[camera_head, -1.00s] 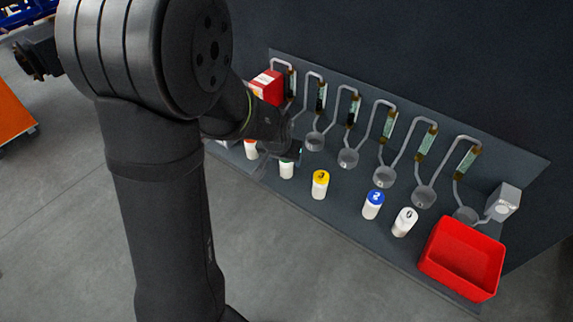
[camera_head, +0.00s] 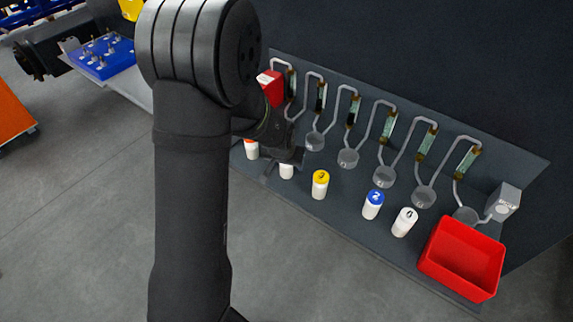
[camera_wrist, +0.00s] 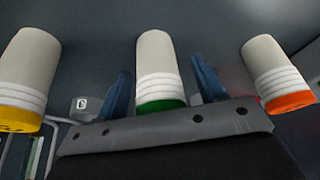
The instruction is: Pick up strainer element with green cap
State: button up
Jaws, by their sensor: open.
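The strainer element with the green cap (camera_wrist: 160,75) is a white cylinder in the middle of the wrist view, its green end close to my gripper's base. My gripper (camera_wrist: 160,85) is open, with one blue finger on each side of the element and gaps showing on both sides. In the head view the white body of the element (camera_head: 286,171) shows below my gripper (camera_head: 287,158), which hides its green cap. I cannot tell whether either finger touches it.
The yellow-capped element (camera_head: 320,185) and orange-capped element (camera_head: 251,149) flank it on the dark shelf. Blue-capped (camera_head: 373,204) and white (camera_head: 405,222) elements stand farther right, before a red bin (camera_head: 462,260).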

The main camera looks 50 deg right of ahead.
jog(key=c, duration=1.1)
jog(key=shift+r, duration=0.1)
jog(key=shift+r, duration=0.45)
jog(key=r, duration=0.3)
jog(key=shift+s+r, duration=0.3)
jog(key=shift+s, duration=0.05)
jog(key=s+r, duration=0.2)
jog(key=s, duration=0.1)
jog(key=s+a+r, duration=0.1)
jog(key=s+r, duration=0.1)
jog(key=s, duration=0.2)
jog(key=s+r, duration=0.2)
jog(key=s, duration=0.1)
jog(key=shift+s+a, duration=0.2)
jog(key=shift+a, duration=0.05)
jog(key=shift+d+r, duration=0.15)
jog(key=shift+d, duration=0.05)
jog(key=w+d, duration=0.8)
jog(key=w, duration=0.4)
jog(key=w+d+m, duration=0.1)
jog(key=w+d, duration=0.8)
jog(key=w, duration=0.2)
jog(key=shift+w, duration=0.4)
